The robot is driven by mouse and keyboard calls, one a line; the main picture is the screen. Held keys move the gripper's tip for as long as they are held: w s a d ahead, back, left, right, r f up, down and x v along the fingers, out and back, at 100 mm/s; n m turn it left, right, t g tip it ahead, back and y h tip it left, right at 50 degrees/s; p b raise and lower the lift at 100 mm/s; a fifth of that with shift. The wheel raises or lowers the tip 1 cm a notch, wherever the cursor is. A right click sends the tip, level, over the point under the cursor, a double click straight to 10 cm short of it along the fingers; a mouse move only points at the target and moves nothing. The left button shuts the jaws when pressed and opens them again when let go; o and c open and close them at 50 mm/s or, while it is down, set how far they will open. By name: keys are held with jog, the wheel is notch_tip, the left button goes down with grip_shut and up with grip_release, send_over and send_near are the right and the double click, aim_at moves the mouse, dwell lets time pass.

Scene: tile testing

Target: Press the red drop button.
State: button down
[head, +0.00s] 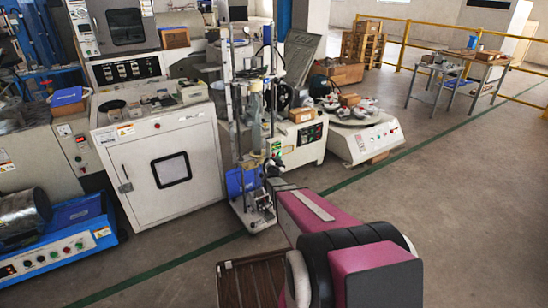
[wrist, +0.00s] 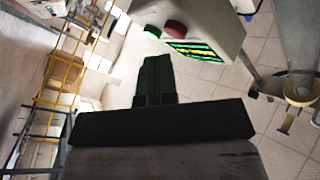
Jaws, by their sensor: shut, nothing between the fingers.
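The red button (wrist: 175,27) shows in the wrist view on the edge of a pale control box (wrist: 215,22), with a green button (wrist: 152,32) to its left. My gripper (wrist: 155,60) is shut and empty. In the picture, its fingertips are just below the two buttons; I see a gap between them and the red button. In the head view my gripper (head: 272,168) is beside the tall drop-test stand (head: 240,100), and a small pale box with green (head: 276,148) is by it. The red button cannot be made out in the head view.
A white cabinet (head: 160,160) stands left of the stand, and a machine with a round table (head: 355,118) stands to its right. A yellow railing (head: 440,42) and a workbench (head: 455,75) are at the back right. The floor at right is clear.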

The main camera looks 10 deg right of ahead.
jog(key=shift+w, duration=0.15)
jog(key=shift+w+a, duration=0.15)
jog(key=shift+w, duration=0.1)
jog(key=shift+w+a, duration=0.15)
jog(key=shift+w, duration=0.3)
dwell(0.8)
dwell(0.3)
jog(key=shift+s+d, duration=0.25)
jog(key=shift+s, duration=0.6)
jog(key=s, duration=0.1)
jog(key=s+d, duration=0.1)
jog(key=s, duration=0.2)
jog(key=shift+s+d, duration=0.3)
jog(key=shift+s, duration=0.1)
jog(key=shift+a+r, duration=0.1)
dwell(0.4)
